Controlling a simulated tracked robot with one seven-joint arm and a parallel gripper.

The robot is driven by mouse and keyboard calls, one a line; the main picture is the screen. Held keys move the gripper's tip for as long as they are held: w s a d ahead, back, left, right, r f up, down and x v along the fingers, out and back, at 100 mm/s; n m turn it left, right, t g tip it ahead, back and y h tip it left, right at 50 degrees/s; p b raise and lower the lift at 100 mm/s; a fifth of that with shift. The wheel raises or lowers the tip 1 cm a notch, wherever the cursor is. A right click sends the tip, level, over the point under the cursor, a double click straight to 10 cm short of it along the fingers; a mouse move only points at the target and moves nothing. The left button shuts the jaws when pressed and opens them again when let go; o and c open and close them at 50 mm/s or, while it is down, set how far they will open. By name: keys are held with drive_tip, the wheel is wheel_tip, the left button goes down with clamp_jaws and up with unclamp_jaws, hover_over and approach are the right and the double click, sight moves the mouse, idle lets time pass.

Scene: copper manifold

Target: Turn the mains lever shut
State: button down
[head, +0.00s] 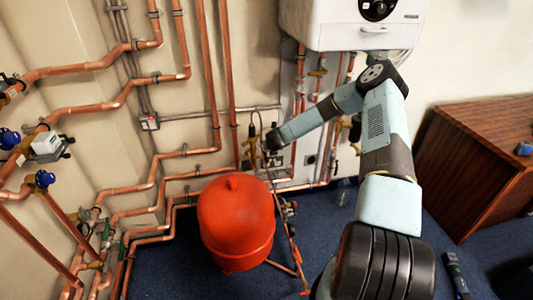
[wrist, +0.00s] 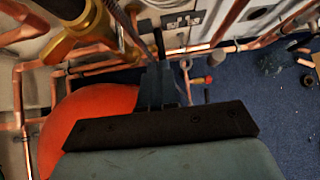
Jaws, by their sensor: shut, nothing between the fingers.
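My gripper (head: 266,142) is at the wall among the copper pipes, below and left of the white boiler. In the wrist view its fingers (wrist: 163,85) are together with nothing between them. A large brass fitting (wrist: 78,32) stands close to the left of the fingers in that view. I cannot tell which part is the mains lever; it may be hidden behind the gripper or too small to make out. A small red-ended fitting (wrist: 203,80) shows just right of the fingers, apart from them.
A red expansion vessel (head: 235,220) stands below my gripper, with copper pipes close on its left. The white boiler (head: 350,25) hangs above my arm. Valves with blue knobs (head: 42,179) sit at the far left. A wooden cabinet (head: 480,160) is at right. Blue carpet is partly clear.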

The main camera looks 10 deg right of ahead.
sight(266, 155)
drive_tip(key=x, duration=1)
drive_tip(key=shift+w+f, duration=0.2)
drive_tip(key=shift+w+r, duration=0.15)
drive_tip(key=shift+w, duration=1.25)
idle(0.3)
drive_tip(key=shift+s+f, duration=0.2)
drive_tip(key=shift+f, duration=0.05)
